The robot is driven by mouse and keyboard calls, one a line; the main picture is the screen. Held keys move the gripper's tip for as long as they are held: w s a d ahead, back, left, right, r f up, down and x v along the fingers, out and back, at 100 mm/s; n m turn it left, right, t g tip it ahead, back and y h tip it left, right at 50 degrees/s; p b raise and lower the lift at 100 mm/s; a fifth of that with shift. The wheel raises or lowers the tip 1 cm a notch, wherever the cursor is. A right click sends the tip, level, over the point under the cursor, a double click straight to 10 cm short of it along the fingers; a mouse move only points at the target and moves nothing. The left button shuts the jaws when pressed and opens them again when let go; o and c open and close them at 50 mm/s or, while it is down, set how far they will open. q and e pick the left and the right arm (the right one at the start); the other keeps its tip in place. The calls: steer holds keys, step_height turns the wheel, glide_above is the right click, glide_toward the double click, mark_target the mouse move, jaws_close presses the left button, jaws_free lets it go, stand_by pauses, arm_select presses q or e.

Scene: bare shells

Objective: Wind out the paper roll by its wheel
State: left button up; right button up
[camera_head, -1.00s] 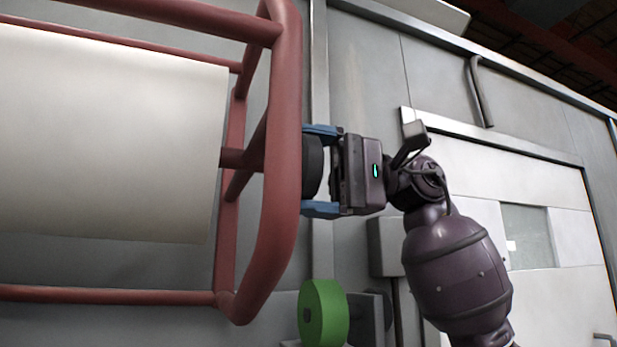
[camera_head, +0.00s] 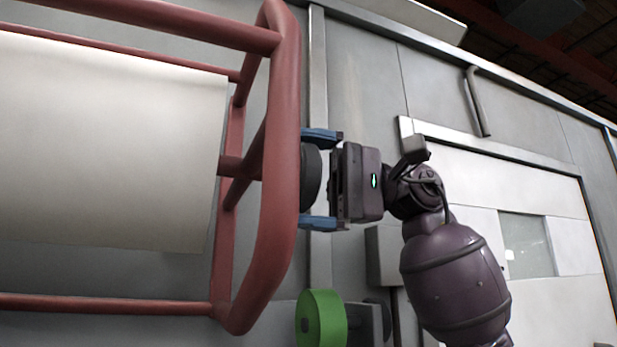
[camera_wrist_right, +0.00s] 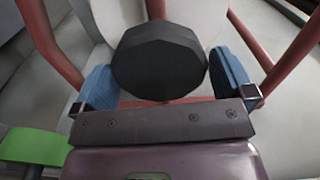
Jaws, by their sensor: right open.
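The paper roll (camera_head: 105,140) is a large off-white cylinder inside a red tube frame (camera_head: 283,170) at the left of the head view. Its dark wheel (camera_head: 311,176) sits at the frame's right side, and in the right wrist view the wheel (camera_wrist_right: 160,62) is a black many-sided disc. My right gripper (camera_head: 321,180) has its blue fingers above and below the wheel in the head view. In the right wrist view the fingers (camera_wrist_right: 166,88) stand on either side of the wheel, open, with gaps showing. My left gripper is not in view.
A green disc (camera_head: 321,318) on a grey mount stands below my right gripper. A grey wall (camera_head: 365,90) and a white door (camera_head: 560,290) with a small window lie behind my right arm. A grey box (camera_head: 383,255) is on the wall.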

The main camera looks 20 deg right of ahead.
steer(key=d, duration=1.1)
steer(key=shift+w, duration=0.2)
